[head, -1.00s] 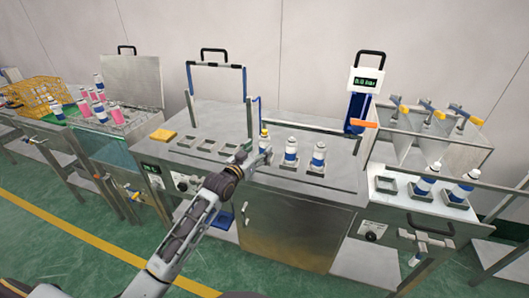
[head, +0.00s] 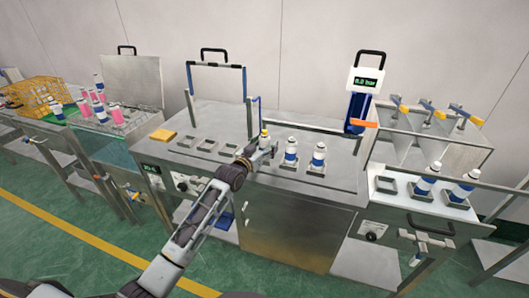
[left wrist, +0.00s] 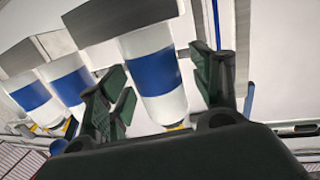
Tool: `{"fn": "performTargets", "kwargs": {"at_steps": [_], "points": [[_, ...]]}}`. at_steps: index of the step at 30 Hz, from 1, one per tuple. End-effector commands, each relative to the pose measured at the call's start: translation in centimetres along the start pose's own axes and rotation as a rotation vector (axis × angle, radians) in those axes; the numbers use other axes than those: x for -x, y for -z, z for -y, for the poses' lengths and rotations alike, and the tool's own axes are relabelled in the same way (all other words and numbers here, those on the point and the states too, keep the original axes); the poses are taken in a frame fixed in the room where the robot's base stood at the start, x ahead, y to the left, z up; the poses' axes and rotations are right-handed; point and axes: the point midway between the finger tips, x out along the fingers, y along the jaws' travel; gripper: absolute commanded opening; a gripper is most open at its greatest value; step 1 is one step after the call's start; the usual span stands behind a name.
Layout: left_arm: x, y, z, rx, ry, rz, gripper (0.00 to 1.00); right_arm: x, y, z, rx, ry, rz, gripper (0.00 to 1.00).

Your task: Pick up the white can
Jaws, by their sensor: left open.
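The white can with a blue band (head: 265,138) is the leftmost of three on the front of the middle bench. My left gripper (head: 262,150) is at this can and partly hides it. In the left wrist view, the white can (left wrist: 156,70) appears upside down, with its grey holder (left wrist: 118,17) at the top. The open fingers of my left gripper (left wrist: 165,88) stand on either side of it, with a visible gap at the right finger. I cannot tell whether the left finger touches it. My right gripper is not in view.
Two similar cans (head: 291,151) (head: 318,157) stand in holders just to the right. A blue gauge unit (head: 362,100) stands behind right. Two more cans (head: 428,179) (head: 464,187) stand at the right station.

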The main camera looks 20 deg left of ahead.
Motion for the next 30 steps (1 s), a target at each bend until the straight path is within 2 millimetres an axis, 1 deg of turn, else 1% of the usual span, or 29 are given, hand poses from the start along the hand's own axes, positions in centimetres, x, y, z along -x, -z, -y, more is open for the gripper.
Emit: {"fn": "performTargets", "kwargs": {"at_steps": [5,8,15,18,26,30], "points": [[0.01,0.0,-0.01,0.0,0.0,0.0,0.64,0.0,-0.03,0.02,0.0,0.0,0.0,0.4],[0.01,0.0,0.0,0.0,0.0,0.0,0.53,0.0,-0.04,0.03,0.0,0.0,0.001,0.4],[0.02,0.0,0.0,0.0,0.0,0.0,0.22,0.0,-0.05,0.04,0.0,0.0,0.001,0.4],[0.01,0.07,0.0,0.0,0.0,-0.001,0.11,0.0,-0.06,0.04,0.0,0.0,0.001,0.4],[0.01,0.16,0.0,0.0,0.0,-0.002,0.11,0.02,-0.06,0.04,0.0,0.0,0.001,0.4],[0.03,0.77,0.01,-0.001,0.0,-0.003,0.11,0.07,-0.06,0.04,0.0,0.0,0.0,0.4]]}}
